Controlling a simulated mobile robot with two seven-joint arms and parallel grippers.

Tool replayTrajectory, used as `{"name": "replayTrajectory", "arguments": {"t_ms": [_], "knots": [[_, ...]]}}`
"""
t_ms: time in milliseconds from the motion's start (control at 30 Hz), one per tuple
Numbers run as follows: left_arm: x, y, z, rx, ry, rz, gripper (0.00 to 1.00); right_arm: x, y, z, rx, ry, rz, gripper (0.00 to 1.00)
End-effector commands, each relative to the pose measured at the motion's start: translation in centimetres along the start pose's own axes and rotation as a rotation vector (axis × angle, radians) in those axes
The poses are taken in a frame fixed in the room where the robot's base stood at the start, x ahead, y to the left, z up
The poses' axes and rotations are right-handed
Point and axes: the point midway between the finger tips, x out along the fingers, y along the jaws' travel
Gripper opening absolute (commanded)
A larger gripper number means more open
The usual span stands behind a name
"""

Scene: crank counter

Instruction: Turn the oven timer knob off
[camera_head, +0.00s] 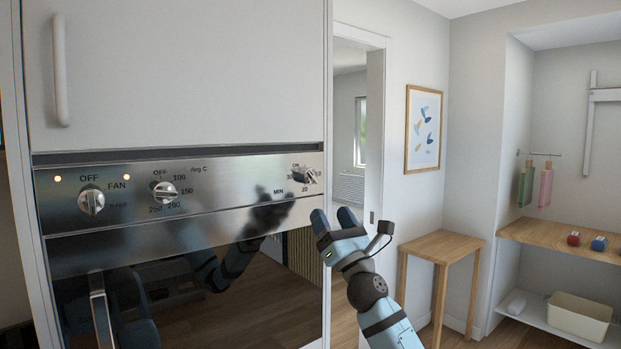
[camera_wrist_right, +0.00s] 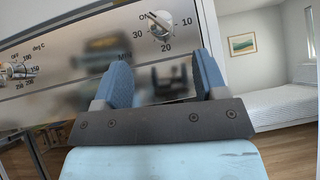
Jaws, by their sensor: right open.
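The oven timer knob (camera_head: 311,176) is a small metal knob at the right end of the oven's steel control panel, above the MIN label. It also shows in the right wrist view (camera_wrist_right: 159,27), ringed by numbers 10, 20 and 30; its bar sits at a slant, and I cannot tell which mark it points to. My right gripper (camera_head: 333,219) is open and empty, below and slightly right of the knob, apart from it. In the right wrist view its two blue fingers (camera_wrist_right: 160,78) stand below the knob with a clear gap. My left gripper is not in view.
The panel also carries a fan knob (camera_head: 91,201) and a temperature knob (camera_head: 165,192) to the left. Below is the dark oven door (camera_head: 190,290) with a vertical handle (camera_head: 101,312). A wooden side table (camera_head: 440,248) stands to the right, beyond my right arm.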

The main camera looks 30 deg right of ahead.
Motion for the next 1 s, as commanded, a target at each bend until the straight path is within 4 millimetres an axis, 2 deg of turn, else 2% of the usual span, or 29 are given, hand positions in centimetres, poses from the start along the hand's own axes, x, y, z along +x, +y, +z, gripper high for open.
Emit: {"name": "replayTrajectory", "arguments": {"t_ms": [33,200,400,600,900,1000], "knots": [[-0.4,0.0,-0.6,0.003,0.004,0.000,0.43,1.5,0.0,0.3,0.001,-0.002,-0.001,0.66],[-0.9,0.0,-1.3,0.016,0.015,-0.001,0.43,5.2,0.0,0.3,0.002,-0.001,-0.001,0.66],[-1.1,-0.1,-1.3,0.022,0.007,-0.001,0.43,8.3,0.0,0.1,0.005,0.000,0.000,0.66],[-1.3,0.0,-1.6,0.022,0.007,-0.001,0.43,9.7,0.0,0.0,0.004,0.001,0.000,0.66],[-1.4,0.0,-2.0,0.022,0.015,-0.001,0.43,9.8,0.0,-0.1,0.004,0.001,0.000,0.66],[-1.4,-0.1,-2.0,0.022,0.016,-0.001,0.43,9.8,0.0,-0.1,0.004,0.001,0.000,0.43]]}}
